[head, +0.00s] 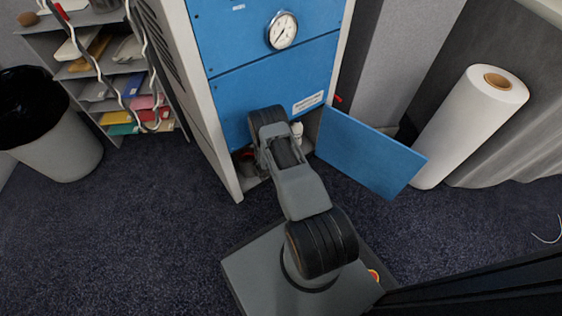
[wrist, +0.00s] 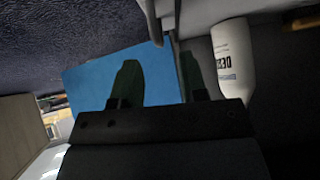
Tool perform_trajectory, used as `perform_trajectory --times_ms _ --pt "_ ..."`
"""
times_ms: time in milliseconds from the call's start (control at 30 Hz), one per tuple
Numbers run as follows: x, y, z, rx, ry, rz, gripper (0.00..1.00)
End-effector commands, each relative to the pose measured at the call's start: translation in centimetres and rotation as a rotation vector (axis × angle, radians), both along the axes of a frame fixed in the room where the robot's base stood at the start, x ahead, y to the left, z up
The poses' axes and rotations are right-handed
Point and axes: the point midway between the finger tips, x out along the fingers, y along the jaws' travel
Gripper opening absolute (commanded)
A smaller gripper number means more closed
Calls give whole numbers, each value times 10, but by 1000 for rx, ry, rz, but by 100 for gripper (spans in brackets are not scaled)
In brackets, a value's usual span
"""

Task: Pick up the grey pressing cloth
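I cannot make out the grey pressing cloth for certain. In the head view, grey folded pieces (head: 128,48) lie on a shelf of the rack at the upper left, but I cannot tell if one is it. My gripper (wrist: 159,62) shows in the wrist view with its two dark green fingers apart and nothing seen between them. In the head view my arm reaches to the low opening of the blue cabinet (head: 272,85) and hides the gripper. A white bottle (wrist: 233,62) with dark lettering stands just right of the fingers in the wrist view.
The cabinet's blue door (head: 370,152) hangs open to the right of my arm. A large white roll (head: 468,125) stands farther right. A bin with a black liner (head: 55,135) stands at the left. Dark carpet (head: 130,235) is clear at the lower left.

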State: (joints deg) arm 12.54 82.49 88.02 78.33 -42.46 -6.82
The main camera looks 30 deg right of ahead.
Motion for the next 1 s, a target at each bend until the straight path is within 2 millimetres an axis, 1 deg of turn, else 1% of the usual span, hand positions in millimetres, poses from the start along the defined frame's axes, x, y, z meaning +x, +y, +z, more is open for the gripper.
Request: perform_trajectory --times_ms 167,267,500,567,833,1000 --pt "1 -2 -4 0 0 4 40" --pt "2 -6 -11 -1 1 6 40" --pt "5 -23 -36 -1 -1 12 40" --pt "6 -27 -40 0 0 16 40" --pt "7 -30 -39 -1 1 19 40" --pt "7 -30 -39 0 0 18 23"
